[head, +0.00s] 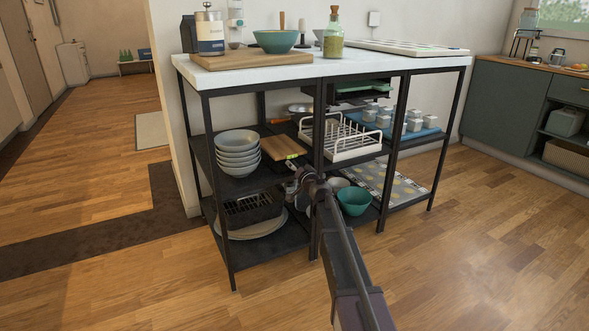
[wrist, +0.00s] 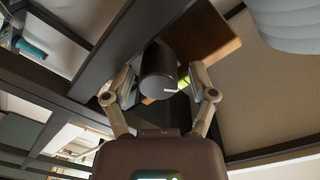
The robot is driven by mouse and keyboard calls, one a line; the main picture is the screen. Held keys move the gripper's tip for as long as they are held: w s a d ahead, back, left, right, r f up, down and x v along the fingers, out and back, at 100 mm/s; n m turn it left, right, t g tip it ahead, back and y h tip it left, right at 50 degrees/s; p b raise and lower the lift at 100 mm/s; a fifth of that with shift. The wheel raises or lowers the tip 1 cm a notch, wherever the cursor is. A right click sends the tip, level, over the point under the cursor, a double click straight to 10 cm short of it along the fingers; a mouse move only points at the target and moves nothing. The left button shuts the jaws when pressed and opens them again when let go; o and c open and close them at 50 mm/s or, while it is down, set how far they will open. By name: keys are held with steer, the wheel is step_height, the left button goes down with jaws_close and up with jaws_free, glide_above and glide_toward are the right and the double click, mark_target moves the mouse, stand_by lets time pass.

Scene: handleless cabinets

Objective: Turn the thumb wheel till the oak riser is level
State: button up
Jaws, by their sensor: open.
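The oak riser (head: 282,146) is a flat wooden board on the middle shelf, right of the stacked bowls, with a yellow-green strip at its near corner. I cannot tell whether it is level. In the wrist view, part of the riser (wrist: 217,38) shows behind a dark round cylinder, apparently the thumb wheel (wrist: 158,68), with a short white mark. My gripper (wrist: 163,88) is open, with one finger on each side of the wheel; contact is unclear. In the head view, my gripper (head: 296,182) is just below the riser's near edge, and the wheel cannot be made out.
Pale bowls (head: 238,150) are stacked left of the riser. A white wire rack (head: 345,138) stands to the right, beyond a dark upright post (head: 317,215). Below are a black basket (head: 252,208) and a teal bowl (head: 354,200). The floor in front is clear.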

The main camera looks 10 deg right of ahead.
steer(key=shift+n, duration=0.3)
steer(key=shift+n, duration=3.1)
steer(key=shift+s+d+n, duration=0.1)
steer(key=shift+s+n, duration=0.05)
steer(key=shift+n, duration=0.15)
steer(key=a+v, duration=0.1)
steer(key=v, duration=1.3)
steer(key=s+a+f+n+g+p, duration=0.1)
steer(key=s+a+g+p, duration=0.3)
steer(key=s, duration=0.3)
steer(key=s+a+f+n+g+y+p, duration=0.1)
steer(key=s+a+g+p, duration=0.4)
steer(key=s, duration=0.3)
steer(key=shift+s+a+f+g+p, duration=0.35)
steer(key=shift+g+p, duration=0.3)
steer(key=shift+g, duration=0.15)
